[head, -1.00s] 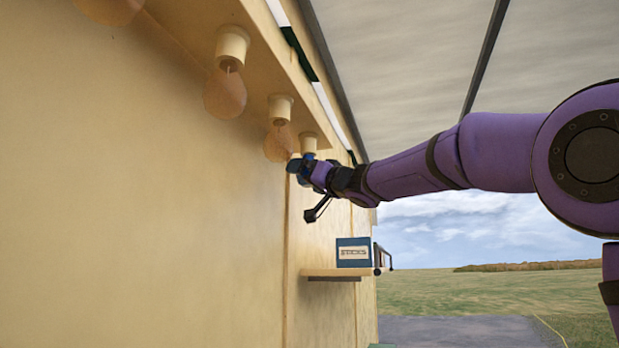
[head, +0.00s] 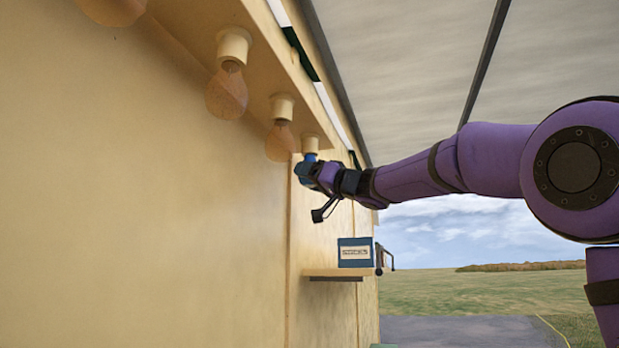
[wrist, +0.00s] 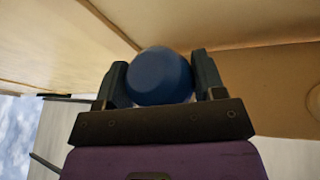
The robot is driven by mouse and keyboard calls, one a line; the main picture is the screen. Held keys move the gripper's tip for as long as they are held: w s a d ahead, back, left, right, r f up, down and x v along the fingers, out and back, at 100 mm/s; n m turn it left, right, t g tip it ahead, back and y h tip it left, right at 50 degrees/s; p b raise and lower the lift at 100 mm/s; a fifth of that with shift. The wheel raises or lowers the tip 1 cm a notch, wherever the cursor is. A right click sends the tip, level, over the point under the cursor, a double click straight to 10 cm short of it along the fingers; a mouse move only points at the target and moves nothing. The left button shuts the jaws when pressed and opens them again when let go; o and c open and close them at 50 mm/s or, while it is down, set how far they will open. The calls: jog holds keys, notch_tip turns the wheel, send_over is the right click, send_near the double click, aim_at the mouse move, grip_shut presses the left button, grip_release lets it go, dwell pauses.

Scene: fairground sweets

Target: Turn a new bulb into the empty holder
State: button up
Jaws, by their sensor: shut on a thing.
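My gripper (head: 308,170) is at the far end of the row of ceiling holders, just below the last holder in sight (head: 310,144). In the wrist view my gripper (wrist: 162,84) has its two dark fingers on either side of a round blue bulb (wrist: 160,76) and is shut on it. In the head view a bit of the blue bulb (head: 311,157) shows right under the holder's rim. It looks very close to the rim or touching it. I cannot tell whether its base is inside, as the base is hidden in both views.
Orange bulbs (head: 226,95) (head: 280,141) hang from nearer holders along the beam, left of my gripper. A wall shelf (head: 330,273) with a blue labelled box (head: 355,252) is below my gripper. Open grass and free space lie to the right.

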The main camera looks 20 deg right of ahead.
jog(key=n+g+y, duration=0.2)
jog(key=g, duration=0.1)
jog(key=n+g+y, duration=0.2)
jog(key=g+y, duration=0.1)
jog(key=shift+w+d+n+g, duration=0.15)
jog(key=shift+n+g, duration=0.15)
jog(key=shift+g, duration=0.1)
jog(key=n+g+y, duration=0.1)
jog(key=n+g, duration=0.1)
jog(key=g, duration=0.1)
jog(key=n+g+y, duration=0.1)
jog(key=n+g, duration=0.1)
jog(key=g, duration=0.1)
jog(key=shift+g+y, duration=0.4)
jog(key=o, duration=1)
